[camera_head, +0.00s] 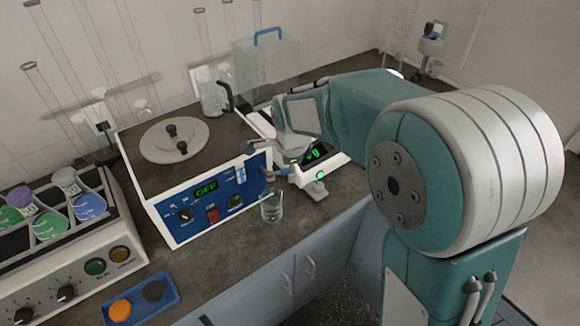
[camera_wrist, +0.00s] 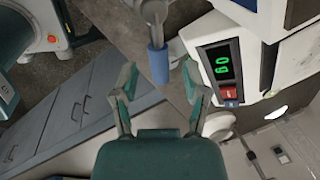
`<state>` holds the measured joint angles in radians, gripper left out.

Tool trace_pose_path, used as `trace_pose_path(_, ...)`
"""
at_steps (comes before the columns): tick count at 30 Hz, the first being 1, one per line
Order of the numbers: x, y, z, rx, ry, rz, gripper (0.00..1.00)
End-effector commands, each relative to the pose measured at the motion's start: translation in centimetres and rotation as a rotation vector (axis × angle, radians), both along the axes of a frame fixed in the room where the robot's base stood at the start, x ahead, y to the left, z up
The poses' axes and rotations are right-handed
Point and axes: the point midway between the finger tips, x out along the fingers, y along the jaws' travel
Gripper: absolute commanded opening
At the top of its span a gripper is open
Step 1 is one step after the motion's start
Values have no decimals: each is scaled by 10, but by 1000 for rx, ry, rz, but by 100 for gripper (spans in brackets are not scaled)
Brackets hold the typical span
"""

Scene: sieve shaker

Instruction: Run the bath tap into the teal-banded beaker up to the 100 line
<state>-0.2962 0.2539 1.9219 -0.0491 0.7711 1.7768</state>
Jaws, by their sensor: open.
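A clear glass beaker (camera_head: 271,207) stands upright on the counter at the front right corner of the white and blue water bath (camera_head: 160,215). I cannot make out a teal band, its lines or a water level. The bath's display reads OFF. My gripper (camera_head: 262,160) is beside the bath's right front corner, above the beaker. In the wrist view my gripper (camera_wrist: 160,82) is open and empty. A blue-sleeved metal piece (camera_wrist: 158,65), possibly the tap lever, lies just ahead between the fingertips, with no visible grip on it. The tap's spout is hard to make out.
A grey lid with black knobs (camera_head: 172,140) covers the bath. A rack of flasks (camera_head: 65,220) stands left. A blue tray (camera_head: 140,300) lies at the front left. A device with a green display (camera_head: 318,153) is right of the bath; counter in front is partly clear.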

Motion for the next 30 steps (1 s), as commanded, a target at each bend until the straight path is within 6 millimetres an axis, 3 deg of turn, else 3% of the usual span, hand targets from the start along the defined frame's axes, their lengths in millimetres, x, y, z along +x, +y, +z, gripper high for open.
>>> trace_pose_path(5, -1, 0, 8, 1, -2, 1, 58)
trace_pose_path(21, -19, -3, 105, 0, -2, 0, 58)
trace_pose_path(30, -22, -3, 117, 0, 1, 0, 58)
